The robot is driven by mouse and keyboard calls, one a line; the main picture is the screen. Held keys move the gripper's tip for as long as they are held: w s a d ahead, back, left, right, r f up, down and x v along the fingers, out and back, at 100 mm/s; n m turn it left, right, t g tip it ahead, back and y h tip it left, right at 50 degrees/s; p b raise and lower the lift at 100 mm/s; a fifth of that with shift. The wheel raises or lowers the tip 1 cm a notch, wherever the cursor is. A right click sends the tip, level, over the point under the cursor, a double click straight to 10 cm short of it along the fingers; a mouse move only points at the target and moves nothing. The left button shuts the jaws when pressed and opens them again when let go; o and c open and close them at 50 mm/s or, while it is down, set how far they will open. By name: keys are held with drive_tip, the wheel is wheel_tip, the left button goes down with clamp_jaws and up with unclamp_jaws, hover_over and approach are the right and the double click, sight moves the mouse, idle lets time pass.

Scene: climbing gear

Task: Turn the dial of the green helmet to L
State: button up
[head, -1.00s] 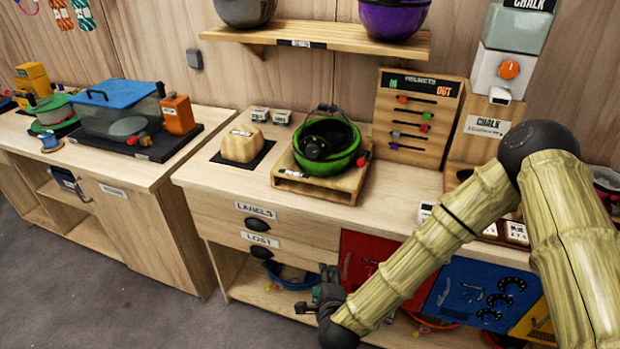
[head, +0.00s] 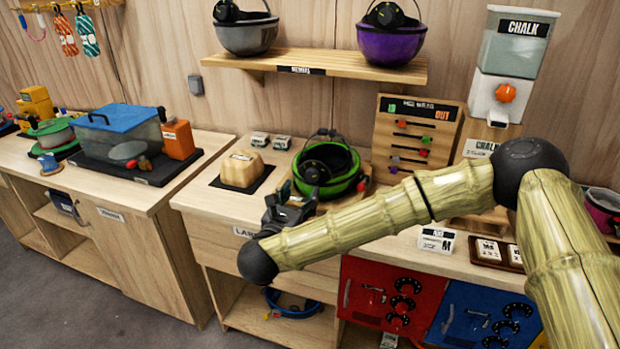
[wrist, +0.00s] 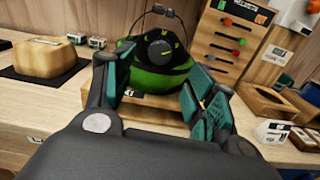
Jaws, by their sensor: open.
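The green helmet (head: 340,178) rests upside down on a wooden stand on the counter in the head view, with its dark inside facing up. It also shows in the wrist view (wrist: 150,79), where its round black dial (wrist: 153,46) faces me with small yellow marks around it. I cannot read the dial's setting. In the head view my gripper (head: 290,208) is just in front of the helmet.
A tan block (head: 241,169) sits on a dark mat left of the helmet. The sliding-bead board (head: 416,135) and chalk dispenser (head: 508,85) stand at the right. A shelf (head: 320,66) with grey and purple helmets hangs above.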

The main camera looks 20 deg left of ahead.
sight(311, 177)
drive_tip(key=w+p, duration=0.2)
drive_tip(key=w, duration=0.4)
drive_tip(key=shift+w+d+r, duration=0.1)
drive_tip(key=shift+w, duration=0.95)
drive_tip(key=c, duration=1.1)
